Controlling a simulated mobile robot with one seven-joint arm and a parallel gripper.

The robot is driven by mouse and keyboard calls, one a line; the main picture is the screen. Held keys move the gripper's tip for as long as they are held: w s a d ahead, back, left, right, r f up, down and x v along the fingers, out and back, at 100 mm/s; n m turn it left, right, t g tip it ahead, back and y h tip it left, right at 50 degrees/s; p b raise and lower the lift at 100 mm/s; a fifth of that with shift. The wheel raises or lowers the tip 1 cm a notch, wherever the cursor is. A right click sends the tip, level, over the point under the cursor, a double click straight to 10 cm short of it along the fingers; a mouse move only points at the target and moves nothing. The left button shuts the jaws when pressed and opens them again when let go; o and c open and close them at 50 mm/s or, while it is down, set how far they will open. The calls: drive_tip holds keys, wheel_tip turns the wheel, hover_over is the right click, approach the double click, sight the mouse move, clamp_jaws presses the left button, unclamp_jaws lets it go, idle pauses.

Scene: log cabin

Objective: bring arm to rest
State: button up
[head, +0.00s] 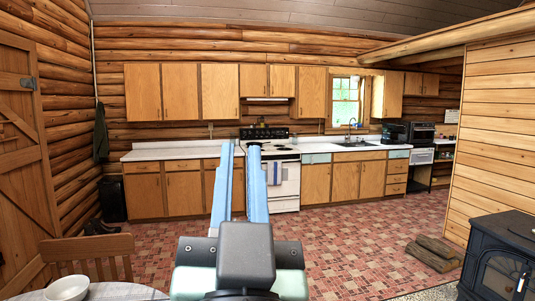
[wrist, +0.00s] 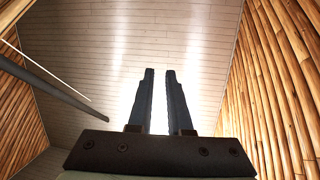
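My gripper (head: 241,146) is raised in the lower middle of the head view, with its two long blue fingers pointing up and away from me. The fingers are apart and nothing is between them. In the wrist view the dark fingers (wrist: 160,73) also stand apart and empty, with the plank ceiling behind them. My gripper touches nothing that I can see. It hides part of the lower cabinets and floor in the head view.
A table (head: 122,291) with a white bowl (head: 67,288) and a wooden chair (head: 88,252) is at the lower left. A black stove (head: 500,262) and stacked logs (head: 434,250) are at the right. The tiled floor (head: 355,240) between is clear.

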drive_tip(key=s+d+r+t+h, duration=0.1)
drive_tip(key=s+d+r+t, duration=0.1)
drive_tip(key=s+r, duration=0.4)
drive_tip(key=shift+d+r+n+t+h, duration=0.3)
drive_tip(key=shift+r+n+t+h, duration=0.15)
drive_tip(key=shift+r, duration=0.25)
